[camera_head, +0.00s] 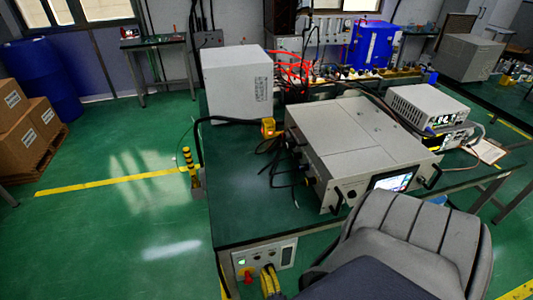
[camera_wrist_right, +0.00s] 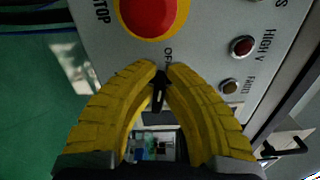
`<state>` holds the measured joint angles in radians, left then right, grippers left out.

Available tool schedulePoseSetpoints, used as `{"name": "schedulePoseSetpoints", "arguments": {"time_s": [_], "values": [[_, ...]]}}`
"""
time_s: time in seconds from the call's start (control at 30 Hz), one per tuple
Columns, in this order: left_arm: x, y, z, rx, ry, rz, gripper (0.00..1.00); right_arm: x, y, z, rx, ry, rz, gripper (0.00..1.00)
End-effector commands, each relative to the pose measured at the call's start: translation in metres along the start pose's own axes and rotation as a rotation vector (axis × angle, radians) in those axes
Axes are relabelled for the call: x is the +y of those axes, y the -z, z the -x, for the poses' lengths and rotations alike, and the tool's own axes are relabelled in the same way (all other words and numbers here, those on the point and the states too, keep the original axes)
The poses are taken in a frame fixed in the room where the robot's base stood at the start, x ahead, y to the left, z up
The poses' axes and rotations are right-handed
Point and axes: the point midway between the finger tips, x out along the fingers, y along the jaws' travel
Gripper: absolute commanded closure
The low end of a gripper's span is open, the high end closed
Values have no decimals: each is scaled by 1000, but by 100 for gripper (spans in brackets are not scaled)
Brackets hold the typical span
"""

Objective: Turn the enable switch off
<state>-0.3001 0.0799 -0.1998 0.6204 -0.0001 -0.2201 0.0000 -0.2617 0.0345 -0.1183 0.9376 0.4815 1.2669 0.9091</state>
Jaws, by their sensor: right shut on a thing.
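The enable switch looks like a small black knob (camera_wrist_right: 160,88) on the grey control panel (camera_wrist_right: 215,35), just below a partly hidden label that reads "OF". My right gripper (camera_wrist_right: 162,72) has its two yellow fingers shut on this knob, one on each side. In the head view the right gripper (camera_head: 270,281) is at the front of the panel (camera_head: 271,256), at the near left corner of the bench. The fingers hide the knob's lower surroundings. My left gripper is in neither view.
A large red stop button (camera_wrist_right: 148,8) sits just above my fingertips. A grey chair (camera_head: 405,240) stands close on the right. A large instrument box (camera_head: 350,130) is on the bench.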

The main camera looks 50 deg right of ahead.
Motion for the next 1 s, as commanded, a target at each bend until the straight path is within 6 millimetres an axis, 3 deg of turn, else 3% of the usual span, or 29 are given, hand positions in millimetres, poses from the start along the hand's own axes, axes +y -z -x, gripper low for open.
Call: {"name": "schedulePoseSetpoints", "arguments": {"time_s": [0.4, 0.93, 0.97, 1.0], "values": [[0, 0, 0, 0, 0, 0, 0, 3, -1, -1, -1, 1, 164, 100], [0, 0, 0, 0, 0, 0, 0, 3, -1, -1, -1, 0, 184, 100], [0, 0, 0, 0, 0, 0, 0, 3, -1, -1, -1, 0, 184, 89], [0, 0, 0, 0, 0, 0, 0, 3, -1, -1, -1, 0, 184, 84]]}}
